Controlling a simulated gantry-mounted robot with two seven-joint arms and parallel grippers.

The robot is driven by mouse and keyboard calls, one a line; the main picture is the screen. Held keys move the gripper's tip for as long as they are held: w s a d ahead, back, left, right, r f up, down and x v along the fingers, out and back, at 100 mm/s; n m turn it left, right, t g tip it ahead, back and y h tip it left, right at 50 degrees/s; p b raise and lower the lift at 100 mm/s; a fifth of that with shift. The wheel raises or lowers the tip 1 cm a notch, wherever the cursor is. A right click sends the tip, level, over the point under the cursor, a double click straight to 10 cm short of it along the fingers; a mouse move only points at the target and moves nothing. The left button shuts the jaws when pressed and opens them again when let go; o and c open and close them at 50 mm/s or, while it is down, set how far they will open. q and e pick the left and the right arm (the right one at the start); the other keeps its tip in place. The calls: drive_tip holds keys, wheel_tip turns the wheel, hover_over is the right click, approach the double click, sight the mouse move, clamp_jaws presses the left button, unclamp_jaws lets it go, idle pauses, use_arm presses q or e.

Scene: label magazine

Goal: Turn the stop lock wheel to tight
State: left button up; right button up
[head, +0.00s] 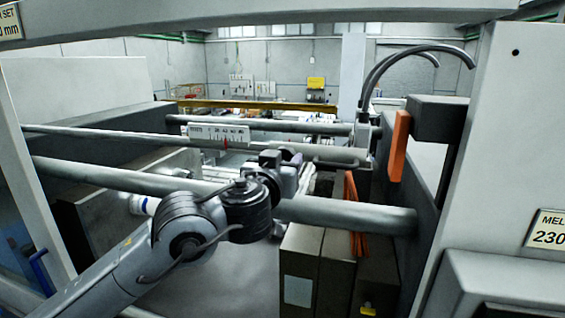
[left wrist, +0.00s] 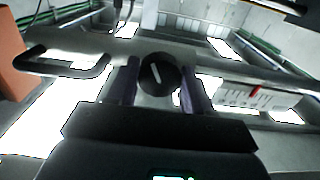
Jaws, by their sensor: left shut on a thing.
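The stop lock wheel (left wrist: 159,74) is a round black knob with a short white line on its face, in the middle of the left wrist view. The line runs from upper left to lower right, nearly upright in that picture. My left gripper (head: 288,168) reaches over the front grey bar in the head view. Its two dark fingers stand on either side of the wheel in the left wrist view, shut on it. In the head view the wheel is mostly hidden by my gripper. My right gripper is not in view.
A white scale (head: 219,133) with a red pointer sits on a bar left of my gripper. Thick grey bars (head: 345,214) cross the space. An orange block (head: 398,146) hangs at the right. Brown boxes (head: 318,262) stand below the front bar. A black looped handle (left wrist: 62,66) is near the wheel.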

use_arm(q)
drive_tip(key=shift+r+m+b, duration=0.15)
drive_tip(key=shift+m+b, duration=4.15)
drive_tip(key=shift+m, duration=10.4)
drive_tip(key=o, duration=1)
drive_tip(key=shift+o, duration=0.2)
